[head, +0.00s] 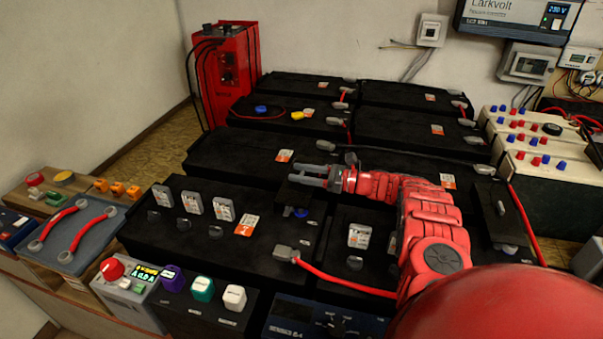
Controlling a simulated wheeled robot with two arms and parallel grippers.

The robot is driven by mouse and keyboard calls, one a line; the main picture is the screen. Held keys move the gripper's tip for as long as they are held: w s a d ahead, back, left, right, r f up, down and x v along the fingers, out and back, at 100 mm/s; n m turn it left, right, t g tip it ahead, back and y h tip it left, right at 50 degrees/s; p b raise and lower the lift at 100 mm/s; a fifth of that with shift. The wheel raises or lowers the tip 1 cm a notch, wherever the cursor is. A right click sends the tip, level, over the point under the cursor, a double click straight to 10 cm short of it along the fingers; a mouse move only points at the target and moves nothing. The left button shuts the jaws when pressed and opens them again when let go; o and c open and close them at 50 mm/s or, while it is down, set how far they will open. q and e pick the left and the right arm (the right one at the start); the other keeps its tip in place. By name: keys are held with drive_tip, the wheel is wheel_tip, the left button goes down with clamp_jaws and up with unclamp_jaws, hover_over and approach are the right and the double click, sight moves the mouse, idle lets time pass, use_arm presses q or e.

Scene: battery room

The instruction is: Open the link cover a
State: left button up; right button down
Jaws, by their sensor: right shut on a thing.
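My right gripper (303,174) reaches in from the right on my red arm, over the middle of the front battery row. Its grey fingers are shut on the edge of a small black link cover (297,194). The cover's dark shape blends into the black battery tops, so its exact tilt is hard to tell. A blue terminal (301,212) shows just below it. A second black cover-like strip (513,213) lies at the right, with a grey and blue terminal (508,248) at its front end. I cannot tell their letters. My left gripper is not in view.
Black batteries (230,155) fill the middle, with a red cable (345,286) in front. A bench with a blue tray (95,222) and coloured knobs (203,289) stands front left. A red charger (225,75) stands behind. My red arm hides part of the right side.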

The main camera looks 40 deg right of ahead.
drive_tip(key=b+x, duration=0.4)
drive_tip(key=x, duration=0.6)
drive_tip(key=shift+w+a, duration=0.2)
drive_tip(key=shift+a, duration=0.05)
drive_tip(key=shift+c, duration=1.5)
unclamp_jaws()
drive_tip(key=shift+s+d, duration=0.15)
drive_tip(key=p+v, duration=0.1)
drive_tip(key=v, duration=1.6)
drive_tip(key=shift+d, duration=0.1)
